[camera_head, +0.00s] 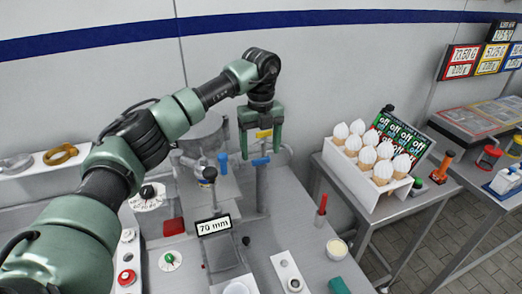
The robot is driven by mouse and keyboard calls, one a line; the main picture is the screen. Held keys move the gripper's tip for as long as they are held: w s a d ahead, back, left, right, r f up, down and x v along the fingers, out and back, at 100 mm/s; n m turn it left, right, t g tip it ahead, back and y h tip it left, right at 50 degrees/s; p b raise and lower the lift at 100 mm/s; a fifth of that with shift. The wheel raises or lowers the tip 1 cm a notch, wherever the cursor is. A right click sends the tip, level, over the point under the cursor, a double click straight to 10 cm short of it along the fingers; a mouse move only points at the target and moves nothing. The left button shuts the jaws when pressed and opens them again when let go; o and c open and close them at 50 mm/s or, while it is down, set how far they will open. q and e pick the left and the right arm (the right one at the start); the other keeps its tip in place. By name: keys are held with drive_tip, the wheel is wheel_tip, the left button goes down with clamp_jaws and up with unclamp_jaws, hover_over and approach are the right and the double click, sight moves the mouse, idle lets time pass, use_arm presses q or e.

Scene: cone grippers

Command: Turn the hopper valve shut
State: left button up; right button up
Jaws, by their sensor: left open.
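My left gripper (263,153) points down with its two green fingers apart, open and empty. A short blue handle (261,162) sits across the top of a grey upright pipe, just below the fingertips. A yellow bar (264,134) shows between the fingers; I cannot tell what it belongs to. A grey hopper-like drum (208,138) stands behind, partly hidden by my arm. A second blue handle (223,161) stands upright in front of it. I cannot tell for certain which handle is the hopper valve. My right gripper is not in view.
A black-knobbed lever (210,175) and a "70 mm" display (214,226) stand left of the pipe. A red-handled post (321,207) and a cream-filled cup (337,248) are at right. A box of cones (362,198) is on the side table.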

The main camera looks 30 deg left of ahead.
sight(261, 161)
use_arm(q)
wheel_tip(261, 161, down, 2)
drive_tip(key=shift+w+f, duration=0.2)
drive_tip(key=shift+f, duration=0.25)
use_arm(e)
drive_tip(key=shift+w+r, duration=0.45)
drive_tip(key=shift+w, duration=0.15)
use_arm(q)
drive_tip(key=c, duration=1.4)
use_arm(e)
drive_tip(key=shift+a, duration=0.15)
